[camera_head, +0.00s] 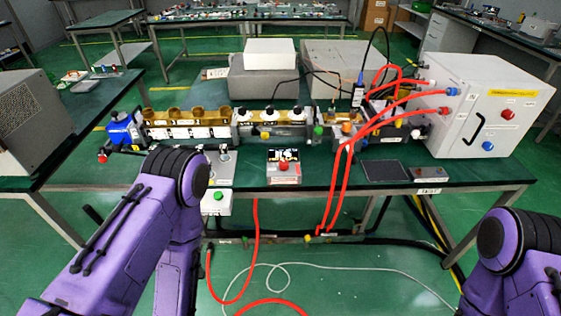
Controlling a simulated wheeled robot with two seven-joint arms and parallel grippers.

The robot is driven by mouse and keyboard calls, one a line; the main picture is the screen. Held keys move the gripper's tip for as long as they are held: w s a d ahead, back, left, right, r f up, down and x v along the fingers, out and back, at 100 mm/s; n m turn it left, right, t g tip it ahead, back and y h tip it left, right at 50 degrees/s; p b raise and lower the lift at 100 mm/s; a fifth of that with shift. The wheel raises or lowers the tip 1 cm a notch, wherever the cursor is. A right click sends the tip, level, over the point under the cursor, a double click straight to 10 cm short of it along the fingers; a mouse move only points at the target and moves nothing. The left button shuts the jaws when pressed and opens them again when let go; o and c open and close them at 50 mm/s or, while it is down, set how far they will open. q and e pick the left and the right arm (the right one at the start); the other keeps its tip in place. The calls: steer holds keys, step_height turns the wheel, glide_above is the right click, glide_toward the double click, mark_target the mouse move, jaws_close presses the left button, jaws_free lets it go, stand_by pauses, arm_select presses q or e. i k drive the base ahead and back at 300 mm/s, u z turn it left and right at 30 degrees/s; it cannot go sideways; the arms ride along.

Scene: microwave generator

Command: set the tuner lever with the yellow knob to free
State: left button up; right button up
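A white generator cabinet (480,108) stands on the right with red hoses (345,165) looping over the bench front. A small box with a red button (284,168) and a dark pad (385,170) lie near the front edge. Bare bench shows between them.

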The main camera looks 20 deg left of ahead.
mark_target(265, 135)
steer(key=k, duration=0.45)
steer(key=u, duration=0.8)
steer(key=i, duration=0.8)
steer(key=z, duration=0.35)
